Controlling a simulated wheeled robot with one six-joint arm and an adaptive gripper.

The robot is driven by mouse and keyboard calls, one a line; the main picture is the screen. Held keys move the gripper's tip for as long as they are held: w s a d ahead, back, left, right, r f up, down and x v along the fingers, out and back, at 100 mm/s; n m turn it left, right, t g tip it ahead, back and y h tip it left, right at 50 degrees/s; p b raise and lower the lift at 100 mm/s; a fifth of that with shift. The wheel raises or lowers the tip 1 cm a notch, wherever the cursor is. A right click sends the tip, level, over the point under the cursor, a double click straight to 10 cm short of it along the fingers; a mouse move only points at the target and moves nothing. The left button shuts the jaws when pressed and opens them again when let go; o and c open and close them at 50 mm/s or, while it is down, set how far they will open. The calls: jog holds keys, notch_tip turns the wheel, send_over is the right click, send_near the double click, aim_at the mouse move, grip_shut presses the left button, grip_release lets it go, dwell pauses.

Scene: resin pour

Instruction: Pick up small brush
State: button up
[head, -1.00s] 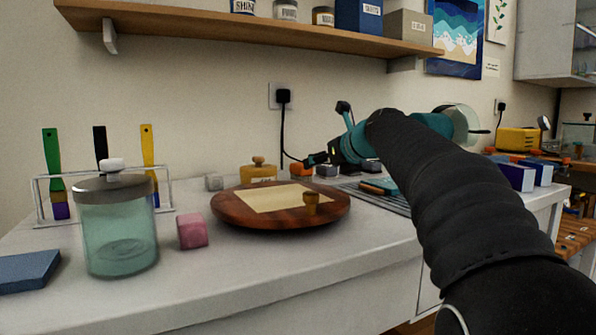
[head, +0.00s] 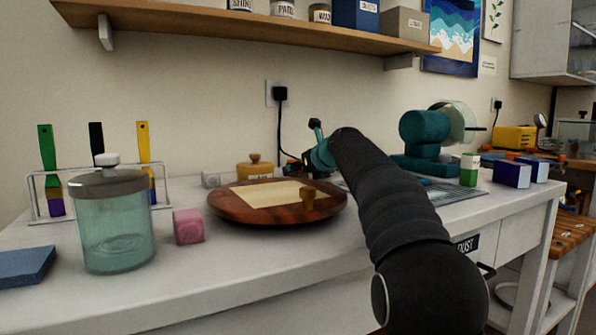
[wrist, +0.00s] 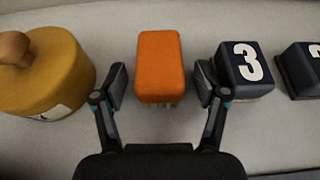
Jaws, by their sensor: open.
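A small orange brush (wrist: 160,62) lies on the white worktop in the wrist view, with pale bristles showing at its lower edge. My gripper (wrist: 161,84) is open, with one finger on each side of the brush's near part and a gap on both sides. I cannot tell how far the fingertips are above the worktop. In the head view my gripper (head: 306,162) is at the back of the worktop, behind the round wooden board, and mostly hides the brush.
A yellow lidded pot (wrist: 46,72) stands left of the brush and a dark block marked 3 (wrist: 244,70) close on its right. In the head view, the round wooden board (head: 225,205), glass jar (head: 115,235), pink cube (head: 188,227) and brush rack (head: 40,215) stand nearer.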

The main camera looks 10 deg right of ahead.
jog(key=shift+w+a+f, duration=0.1)
jog(key=shift+w, duration=0.2)
jog(key=shift+c, duration=0.3)
jog(key=c, duration=1.2)
